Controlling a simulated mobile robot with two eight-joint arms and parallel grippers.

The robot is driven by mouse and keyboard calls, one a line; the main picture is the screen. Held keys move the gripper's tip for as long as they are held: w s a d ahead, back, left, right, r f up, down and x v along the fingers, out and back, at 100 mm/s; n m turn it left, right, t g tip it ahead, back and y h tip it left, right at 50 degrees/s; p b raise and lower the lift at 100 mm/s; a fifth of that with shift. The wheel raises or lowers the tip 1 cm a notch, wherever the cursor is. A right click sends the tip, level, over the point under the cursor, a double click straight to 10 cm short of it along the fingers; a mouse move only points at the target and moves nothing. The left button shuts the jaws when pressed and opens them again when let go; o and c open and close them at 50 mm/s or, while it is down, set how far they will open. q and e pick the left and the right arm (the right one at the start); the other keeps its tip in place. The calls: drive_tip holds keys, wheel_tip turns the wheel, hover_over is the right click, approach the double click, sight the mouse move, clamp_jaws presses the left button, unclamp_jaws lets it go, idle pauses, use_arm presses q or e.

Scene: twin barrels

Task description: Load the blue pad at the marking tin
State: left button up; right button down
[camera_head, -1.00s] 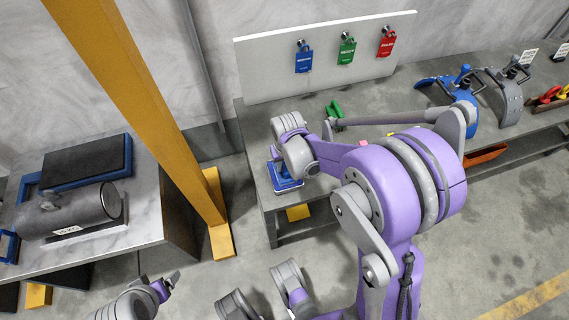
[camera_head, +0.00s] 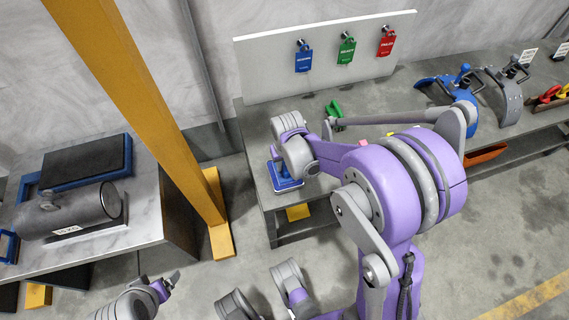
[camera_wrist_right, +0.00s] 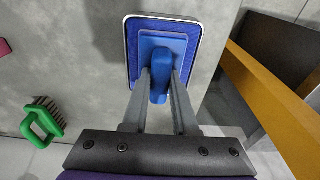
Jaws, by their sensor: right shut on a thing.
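The blue pad (camera_wrist_right: 150,46) has a raised blue handle and shows in the right wrist view. It is over the marking tin (camera_wrist_right: 194,32), a shallow tray with a pale rim and blue inside. Whether the pad touches the tin's surface is unclear. My right gripper (camera_wrist_right: 160,78) is shut on the pad's handle from above. In the head view the tin (camera_head: 290,186) shows at the bench's near left corner, with my right wrist hiding most of the pad. My left gripper (camera_head: 170,282) is at the lower left, away from these, its opening unclear.
A green-handled brush (camera_wrist_right: 42,125) lies on the bench near the tin. A board with blue, green and red tags (camera_head: 346,50) stands behind. A yellow post (camera_head: 150,110) rises left of the bench. A grey cylinder (camera_head: 70,210) lies on the left table. Curved plates (camera_head: 505,95) stand right.

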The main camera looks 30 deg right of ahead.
drive_tip(key=shift+r+p, duration=2.35)
drive_tip(key=shift+r, duration=1.15)
use_arm(q)
wheel_tip(320, 180, up, 6)
drive_tip(key=shift+f, duration=0.25)
use_arm(e)
drive_tip(key=shift+w+a+r, duration=0.15)
drive_tip(key=shift+w+r, duration=0.05)
drive_tip(key=shift+w, duration=0.15)
use_arm(q)
wheel_tip(320, 180, up, 14)
drive_tip(key=w+p, duration=0.2)
drive_tip(key=p, duration=1)
drive_tip(key=shift+t+p, duration=0.3)
drive_tip(key=shift+t, duration=0.1)
use_arm(e)
drive_tip(key=w+a+r+n, duration=0.1)
drive_tip(key=w+a+r, duration=0.1)
drive_tip(key=r, duration=0.3)
drive_tip(key=w+a+r+n, duration=0.1)
drive_tip(key=w+a+r, duration=0.2)
drive_tip(key=r, duration=0.3)
drive_tip(key=shift+w+a+r+n, duration=0.15)
drive_tip(key=shift+a+r+n, duration=0.2)
drive_tip(key=shift+a, duration=0.35)
